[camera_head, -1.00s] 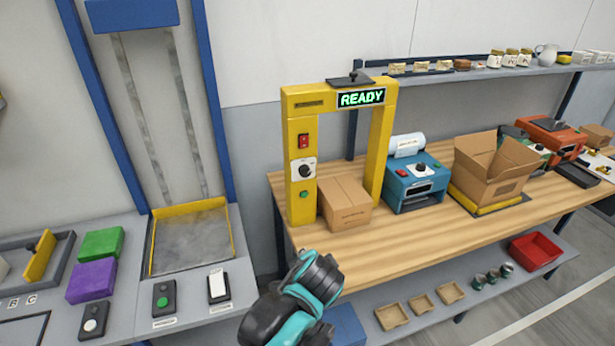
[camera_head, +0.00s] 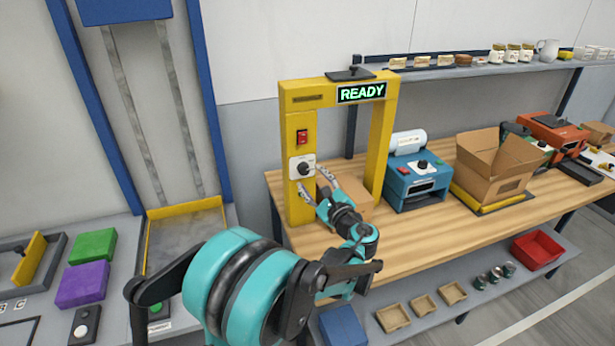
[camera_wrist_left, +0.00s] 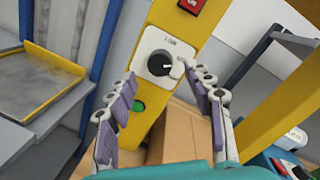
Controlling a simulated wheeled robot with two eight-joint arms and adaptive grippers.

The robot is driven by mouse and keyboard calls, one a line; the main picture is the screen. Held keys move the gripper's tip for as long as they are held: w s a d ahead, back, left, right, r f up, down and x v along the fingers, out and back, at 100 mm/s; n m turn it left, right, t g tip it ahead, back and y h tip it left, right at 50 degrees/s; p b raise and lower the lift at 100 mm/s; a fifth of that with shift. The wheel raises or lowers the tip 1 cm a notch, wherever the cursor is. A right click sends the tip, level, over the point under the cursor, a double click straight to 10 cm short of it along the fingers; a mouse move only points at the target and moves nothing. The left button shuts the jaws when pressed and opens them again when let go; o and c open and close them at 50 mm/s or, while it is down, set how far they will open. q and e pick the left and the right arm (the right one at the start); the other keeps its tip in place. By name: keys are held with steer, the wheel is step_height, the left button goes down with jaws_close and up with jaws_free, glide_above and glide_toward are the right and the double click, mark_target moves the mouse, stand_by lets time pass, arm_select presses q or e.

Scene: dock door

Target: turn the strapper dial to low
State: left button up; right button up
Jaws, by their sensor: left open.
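The yellow strapper (camera_head: 292,130) stands at the left end of the wooden bench, its sign lit READY. Its black dial (camera_head: 305,169) sits on a white plate on the left post, and the dial also shows in the left wrist view (camera_wrist_left: 160,63). My left gripper (camera_head: 315,182) is open just in front of the post. In the left wrist view my left gripper (camera_wrist_left: 164,85) has its fingers spread to either side below the dial, apart from it. The word on the plate is too small to read surely. My right gripper is not in view.
A red switch (camera_head: 302,137) sits above the dial and a green button (camera_wrist_left: 138,106) below it. A cardboard box (camera_head: 352,188) stands in the strapper's arch, partly hidden by my arm. A blue machine (camera_head: 416,180) stands to the right.

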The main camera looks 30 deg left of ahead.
mark_target(305, 171)
arm_select(q)
steer(key=shift+b+x, duration=0.3)
steer(key=shift+x, duration=1.55)
steer(key=shift+c, duration=0.3)
steer(key=c, duration=1.1)
steer(key=shift+n, duration=0.3)
steer(key=n+p, duration=0.1)
steer(key=n, duration=0.4)
steer(key=shift+r+h, duration=0.15)
steer(key=shift+h, duration=0.15)
steer(key=n+p, duration=0.1)
steer(key=n, duration=0.4)
steer(key=shift+s+n+h, duration=0.1)
steer(key=shift+n+h, duration=0.2)
